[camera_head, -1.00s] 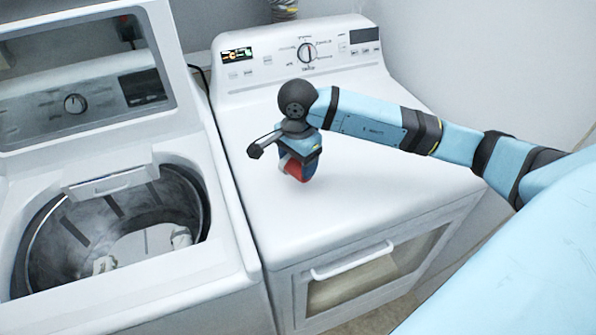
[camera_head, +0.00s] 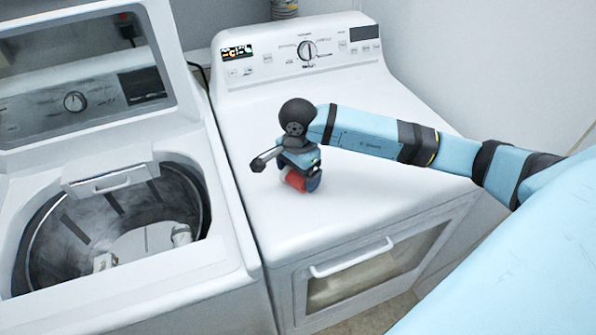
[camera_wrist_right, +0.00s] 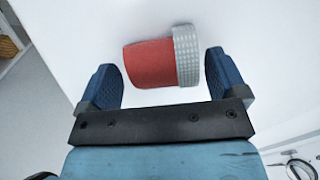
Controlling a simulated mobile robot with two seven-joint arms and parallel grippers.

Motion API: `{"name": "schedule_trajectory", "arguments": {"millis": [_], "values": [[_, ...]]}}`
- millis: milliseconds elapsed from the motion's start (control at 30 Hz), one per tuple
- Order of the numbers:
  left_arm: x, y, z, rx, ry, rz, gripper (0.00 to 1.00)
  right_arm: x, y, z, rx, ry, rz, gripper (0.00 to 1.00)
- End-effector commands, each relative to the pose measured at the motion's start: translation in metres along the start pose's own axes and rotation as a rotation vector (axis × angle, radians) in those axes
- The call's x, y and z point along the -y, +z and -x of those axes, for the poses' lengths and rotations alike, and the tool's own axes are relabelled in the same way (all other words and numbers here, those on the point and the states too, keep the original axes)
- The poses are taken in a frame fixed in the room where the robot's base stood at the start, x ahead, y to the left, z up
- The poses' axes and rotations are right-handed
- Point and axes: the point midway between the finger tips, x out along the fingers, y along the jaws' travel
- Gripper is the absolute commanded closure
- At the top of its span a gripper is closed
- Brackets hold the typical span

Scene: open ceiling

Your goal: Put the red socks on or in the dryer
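The red socks (camera_head: 296,180), a red roll with a grey ribbed cuff, are at the tips of my right gripper (camera_head: 303,178), low over the white top of the dryer (camera_head: 375,205). In the right wrist view the socks (camera_wrist_right: 150,64) fill the space between the two blue fingers of that gripper (camera_wrist_right: 162,75), red end by the left finger and grey cuff by the right one. Whether the socks touch the dryer top is hard to tell. My left gripper is not in view.
An open top-loading washer (camera_head: 225,285) stands left of the dryer, its lid raised and its drum showing. The dryer's control panel (camera_head: 300,50) is at the back and its front door is shut. The dryer top around the gripper is clear.

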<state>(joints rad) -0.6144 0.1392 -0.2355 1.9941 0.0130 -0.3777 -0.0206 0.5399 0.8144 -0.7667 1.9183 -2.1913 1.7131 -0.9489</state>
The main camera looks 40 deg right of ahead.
Motion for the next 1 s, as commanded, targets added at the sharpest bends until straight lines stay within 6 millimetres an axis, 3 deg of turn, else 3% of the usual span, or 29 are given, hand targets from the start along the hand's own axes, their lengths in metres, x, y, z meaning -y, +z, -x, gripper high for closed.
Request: {"name": "schedule_trajectory", "arguments": {"millis": [267,700,1000], "values": [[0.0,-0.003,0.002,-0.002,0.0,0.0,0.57,0.001,0.0,0.008,0.0,-0.003,0.0,0.09],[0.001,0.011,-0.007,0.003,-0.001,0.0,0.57,0.001,0.0,0.096,0.0,-0.004,0.0,0.09],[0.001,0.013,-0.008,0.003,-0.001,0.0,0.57,0.0,0.0,0.123,0.0,0.0,0.0,0.09]]}}
